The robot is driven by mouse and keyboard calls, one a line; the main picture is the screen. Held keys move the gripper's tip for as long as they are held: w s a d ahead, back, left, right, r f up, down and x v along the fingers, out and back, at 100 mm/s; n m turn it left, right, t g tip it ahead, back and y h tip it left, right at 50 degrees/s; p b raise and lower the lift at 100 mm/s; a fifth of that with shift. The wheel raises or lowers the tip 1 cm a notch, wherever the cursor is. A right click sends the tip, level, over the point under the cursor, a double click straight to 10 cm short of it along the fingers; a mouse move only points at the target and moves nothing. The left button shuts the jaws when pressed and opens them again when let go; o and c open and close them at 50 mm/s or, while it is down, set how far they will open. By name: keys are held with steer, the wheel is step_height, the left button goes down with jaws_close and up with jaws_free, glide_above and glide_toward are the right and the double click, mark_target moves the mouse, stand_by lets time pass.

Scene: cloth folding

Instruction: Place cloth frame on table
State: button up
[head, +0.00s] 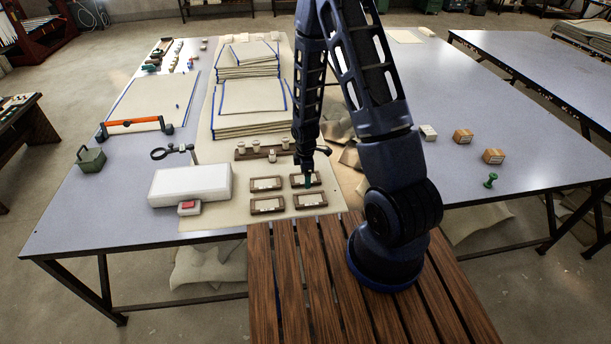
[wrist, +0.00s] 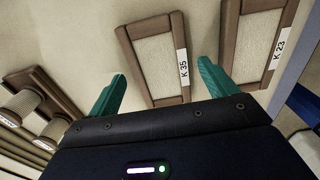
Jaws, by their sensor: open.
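Several small brown-rimmed cloth frames lie flat on the beige cloth of the table (head: 80,230): a back-left frame (head: 266,184), a back-right frame (head: 299,180), a front-left frame (head: 267,205) and a front-right frame (head: 310,200). My gripper (head: 308,180) is low over the back-right frame, partly covering it. In the wrist view my gripper (wrist: 162,72) has its teal fingers apart, with nothing held. The frame labelled K 35 (wrist: 155,62) lies beyond and between the fingertips. The frame labelled K 23 (wrist: 256,45) lies to the right. Contact with either frame cannot be told.
A spool rack (head: 243,153) stands behind the frames; spools (wrist: 20,106) show left in the wrist view. A white box (head: 190,184) and a red-topped block (head: 188,207) lie left. Folded cloth stacks (head: 250,105) stand behind. A slatted wooden surface (head: 285,270) lies in front.

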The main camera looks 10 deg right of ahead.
steer(key=s+d+r+m+t, duration=0.1)
steer(key=s+d+r+m, duration=0.15)
steer(key=r, duration=0.85)
steer(key=s+d+r+m+t, duration=0.1)
steer(key=d+r+m, duration=0.2)
steer(key=r, duration=0.8)
steer(key=s+d+r+m, duration=0.1)
steer(key=d+r+m, duration=0.2)
steer(key=r, duration=0.8)
steer(key=s+d+r+m+t, duration=0.1)
steer(key=s+d+r+m, duration=0.1)
steer(key=s+r+m, duration=0.2)
steer(key=s+d+r+m+t, duration=0.1)
steer(key=s+d+r+m, duration=0.2)
steer(key=s+r, duration=0.6)
steer(key=s+m, duration=0.2)
steer(key=shift+s+d+r+t, duration=0.2)
steer(key=shift+s+d+t, duration=0.05)
steer(key=shift+s+t, duration=0.05)
